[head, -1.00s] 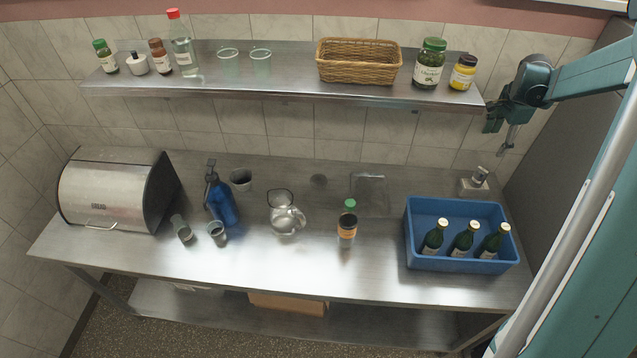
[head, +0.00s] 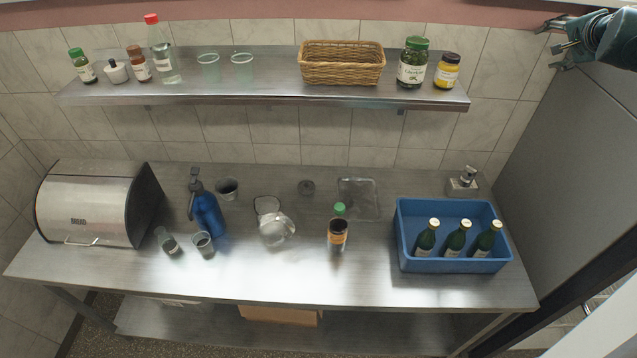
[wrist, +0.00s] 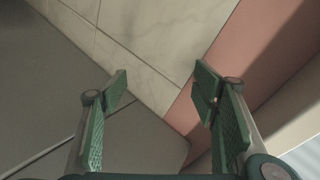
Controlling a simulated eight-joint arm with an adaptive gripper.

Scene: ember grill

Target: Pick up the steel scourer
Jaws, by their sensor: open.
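My gripper (head: 550,46) is at the top right of the head view, high above the counter and far from the scourer. In the wrist view my gripper (wrist: 162,86) is open and empty, its green fingers spread before the tiled wall. The scourer is not in the wrist view.
A steel shelf (head: 270,92) with jars and a wicker basket (head: 342,66) overhangs the back. A blue crate (head: 452,264) with bottles is at right, a bread bin (head: 90,205) at left.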

